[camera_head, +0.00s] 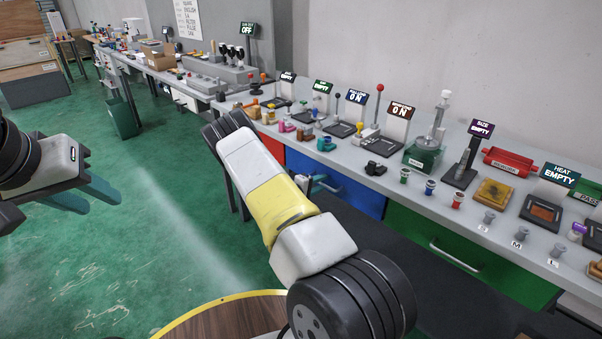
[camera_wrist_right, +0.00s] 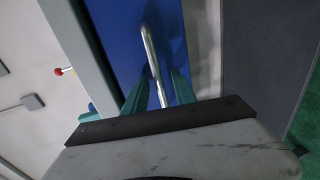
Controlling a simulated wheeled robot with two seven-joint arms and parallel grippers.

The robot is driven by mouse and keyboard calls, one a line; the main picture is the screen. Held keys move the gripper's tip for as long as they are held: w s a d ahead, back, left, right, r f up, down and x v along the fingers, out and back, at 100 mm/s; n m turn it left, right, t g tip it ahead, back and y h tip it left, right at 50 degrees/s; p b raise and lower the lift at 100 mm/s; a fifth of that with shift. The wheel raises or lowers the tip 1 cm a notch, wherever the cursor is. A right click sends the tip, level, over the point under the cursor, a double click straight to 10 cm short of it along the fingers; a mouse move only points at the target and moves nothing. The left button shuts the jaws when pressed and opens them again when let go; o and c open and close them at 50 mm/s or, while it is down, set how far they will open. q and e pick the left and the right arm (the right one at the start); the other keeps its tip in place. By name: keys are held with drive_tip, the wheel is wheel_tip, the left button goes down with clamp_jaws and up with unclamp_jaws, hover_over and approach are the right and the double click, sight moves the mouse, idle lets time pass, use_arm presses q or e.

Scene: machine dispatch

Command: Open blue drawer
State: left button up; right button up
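The blue drawer (camera_head: 352,194) sits under the long grey workbench, between a red drawer and a green drawer. Its front looks flush with the bench. My right gripper (camera_head: 318,183) is at the drawer's left part, mostly hidden behind my own arm in the head view. In the right wrist view, the blue drawer front (camera_wrist_right: 118,28) fills the upper middle, and its silver handle (camera_wrist_right: 150,50) runs down between the two teal fingers of the right gripper (camera_wrist_right: 158,88). The fingers are apart, with gaps beside the handle. My left gripper (camera_head: 98,200) hangs empty over the green floor, fingers apart.
A red drawer (camera_head: 272,148) and a green drawer (camera_head: 455,250) flank the blue one. The workbench top (camera_head: 385,185) carries many small parts, signs and machines. A round wooden top (camera_head: 225,318) with a yellow rim is at the bottom.

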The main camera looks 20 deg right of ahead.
clamp_jaws()
idle(1.4)
